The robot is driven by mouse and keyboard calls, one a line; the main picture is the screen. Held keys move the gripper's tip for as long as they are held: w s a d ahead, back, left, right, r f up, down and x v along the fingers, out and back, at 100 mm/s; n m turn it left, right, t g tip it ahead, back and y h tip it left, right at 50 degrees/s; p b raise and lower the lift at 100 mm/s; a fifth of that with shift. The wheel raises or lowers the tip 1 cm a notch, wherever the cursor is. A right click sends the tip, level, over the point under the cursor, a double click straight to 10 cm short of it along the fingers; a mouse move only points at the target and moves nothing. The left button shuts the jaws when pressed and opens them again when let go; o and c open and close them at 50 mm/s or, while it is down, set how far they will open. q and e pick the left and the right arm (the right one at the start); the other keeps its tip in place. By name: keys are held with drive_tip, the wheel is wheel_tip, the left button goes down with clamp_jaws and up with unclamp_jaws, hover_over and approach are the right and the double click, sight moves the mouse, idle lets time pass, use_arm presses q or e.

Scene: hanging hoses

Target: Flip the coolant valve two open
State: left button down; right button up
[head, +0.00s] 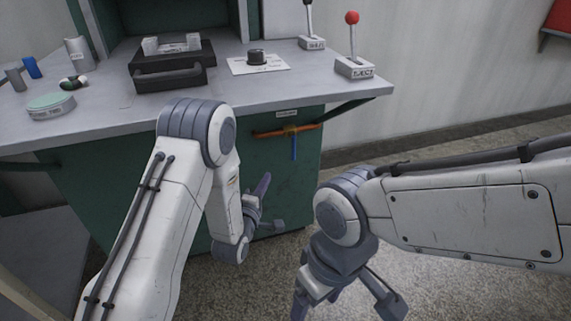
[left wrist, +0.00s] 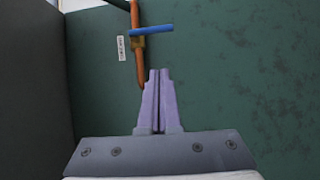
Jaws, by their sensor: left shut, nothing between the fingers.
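A valve with a brass-coloured body (head: 290,130) sits on an orange hose (head: 308,127) on the front of the green cabinet. Its blue handle (head: 294,147) points straight down, crosswise to the hose. A small label (head: 286,114) above it is too small to read. In the left wrist view the blue handle (left wrist: 152,29) crosses the orange hose (left wrist: 138,65), beside the label (left wrist: 121,48). My left gripper (head: 265,179) is shut and empty, below and left of the handle, apart from it. My right gripper (head: 299,308) hangs low at the bottom edge; its fingers are partly cut off.
The grey worktop (head: 100,125) overhangs the cabinet (head: 270,180). On it are a black case (head: 170,75), a black knob (head: 257,57), a red-tipped lever (head: 353,50), and small cans and a green-topped disc (head: 51,102). A dark bracket (head: 345,112) supports its right end. Floor at right is clear.

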use_arm(q)
drive_tip(key=shift+a, duration=0.2)
drive_tip(key=b, duration=0.3)
approach(293, 146)
drive_tip(key=w+a+f, duration=0.3)
drive_tip(key=w, duration=0.2)
drive_tip(key=shift+w+d+r+b, duration=0.1)
drive_tip(key=shift+w+d+b, duration=0.3)
drive_tip(key=shift+d, duration=0.5)
drive_tip(key=shift+w+d+r+b, duration=0.1)
drive_tip(key=shift+w+d+b, duration=0.1)
drive_tip(key=shift+w+d, duration=0.5)
drive_tip(key=shift+s+d+f, duration=0.1)
drive_tip(key=shift+s+d, duration=0.05)
drive_tip(key=shift+d+f+n+t+b, duration=0.2)
drive_tip(key=shift+n+t+b, duration=0.1)
drive_tip(key=shift+n+b, duration=0.25)
